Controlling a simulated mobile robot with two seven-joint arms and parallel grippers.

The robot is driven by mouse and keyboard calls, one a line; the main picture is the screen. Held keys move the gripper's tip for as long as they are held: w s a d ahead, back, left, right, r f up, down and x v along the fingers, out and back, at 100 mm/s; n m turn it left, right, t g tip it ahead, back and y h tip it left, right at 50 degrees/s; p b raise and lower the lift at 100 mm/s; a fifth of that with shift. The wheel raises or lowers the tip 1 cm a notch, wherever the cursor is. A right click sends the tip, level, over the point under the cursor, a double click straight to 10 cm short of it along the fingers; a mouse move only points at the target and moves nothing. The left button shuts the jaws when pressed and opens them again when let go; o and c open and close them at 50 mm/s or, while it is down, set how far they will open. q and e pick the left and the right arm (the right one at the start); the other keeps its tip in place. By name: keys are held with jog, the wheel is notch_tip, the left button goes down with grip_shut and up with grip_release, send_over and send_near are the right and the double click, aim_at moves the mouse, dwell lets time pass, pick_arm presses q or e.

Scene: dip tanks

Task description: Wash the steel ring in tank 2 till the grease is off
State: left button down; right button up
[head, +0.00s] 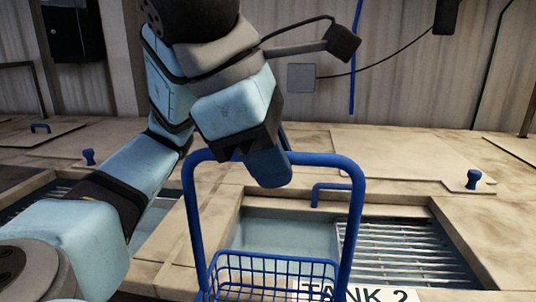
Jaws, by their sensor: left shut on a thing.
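My left gripper (268,172) is shut on the top bar of the tall handle of a blue wire basket (275,265). The basket hangs roughly upright at the bottom of the view, and its lower part is cut off. Tank 2 (290,232) lies open behind the basket, with pale liquid on its left and a slatted metal rack on its right. The basket overlaps the tank's near edge and its label; I cannot tell how high it is. The steel ring and any grease do not show. My right gripper is not in view.
Another open tank (160,228) with a rack lies to the left, partly behind my left arm. A blue pipe (333,187) bends over tank 2's back edge. Blue knobs (473,179) stand on the beige deck. A corrugated wall closes the back.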

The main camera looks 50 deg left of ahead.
pick_arm(q)
jog(key=w+a+p, duration=1)
jog(key=w+a, duration=0.7)
jog(key=w, duration=0.2)
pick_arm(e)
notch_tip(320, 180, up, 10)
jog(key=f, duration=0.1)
pick_arm(q)
notch_tip(320, 180, down, 24)
jog(key=b, duration=2)
jog(key=shift+w+d, duration=0.2)
jog(key=shift+w, duration=0.1)
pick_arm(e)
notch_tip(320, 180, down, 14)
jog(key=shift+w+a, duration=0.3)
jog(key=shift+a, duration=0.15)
